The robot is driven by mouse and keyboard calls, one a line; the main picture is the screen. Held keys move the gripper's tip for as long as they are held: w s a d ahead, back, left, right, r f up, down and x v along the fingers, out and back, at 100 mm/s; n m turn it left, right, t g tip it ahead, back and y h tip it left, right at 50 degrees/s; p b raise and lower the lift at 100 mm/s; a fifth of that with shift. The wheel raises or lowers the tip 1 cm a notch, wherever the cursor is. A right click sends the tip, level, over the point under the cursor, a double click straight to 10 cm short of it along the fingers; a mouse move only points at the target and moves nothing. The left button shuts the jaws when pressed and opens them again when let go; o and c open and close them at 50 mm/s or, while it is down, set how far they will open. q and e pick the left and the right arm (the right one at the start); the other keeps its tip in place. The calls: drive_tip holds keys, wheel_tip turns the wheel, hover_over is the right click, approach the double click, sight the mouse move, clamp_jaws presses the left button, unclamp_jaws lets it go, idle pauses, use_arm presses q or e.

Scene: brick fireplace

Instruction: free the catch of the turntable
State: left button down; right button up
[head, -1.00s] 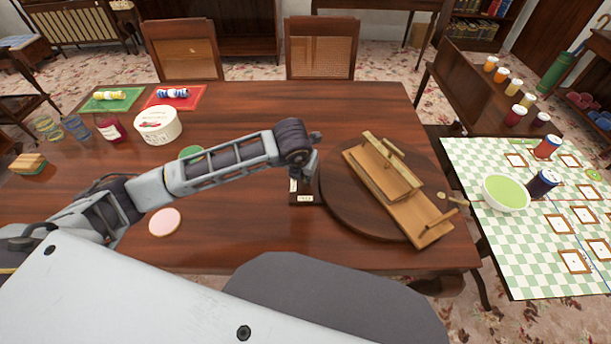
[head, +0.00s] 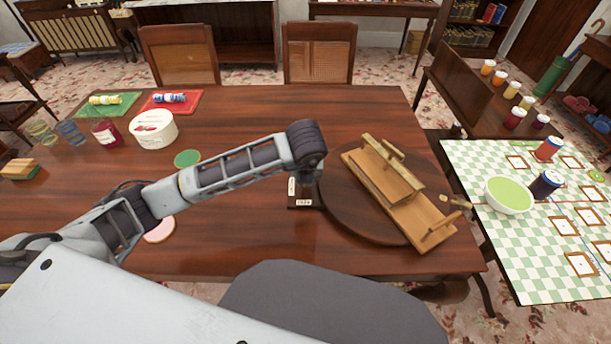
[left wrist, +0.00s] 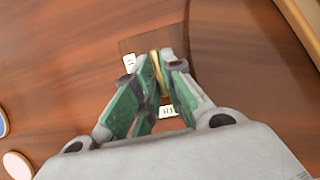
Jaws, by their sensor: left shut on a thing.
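The turntable (head: 345,213) is a round dark wooden disc on the table, with a long light-wood piece (head: 408,212) lying across it. The catch's small dark base (head: 296,204) sits at its left edge and bears white labels (head: 304,203). In the left wrist view a narrow brass-coloured lever (left wrist: 158,72) stands up from that base, between two labels. My left gripper (left wrist: 163,78), with green pads, is shut on the lever. In the head view my wrist and forearm hide the lever and the fingertips. My right gripper is not in view.
A white tub (head: 154,130), a red jar (head: 106,133) and glasses stand on the left of the table (head: 250,235). A green coaster (head: 187,158) and a pink one (head: 160,229) lie near my arm. A checked cloth (head: 520,255) with a green bowl (head: 509,195) is at right.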

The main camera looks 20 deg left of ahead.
use_arm(q)
drive_tip(key=c, duration=1.5)
unclamp_jaws()
drive_tip(key=v, duration=1.2)
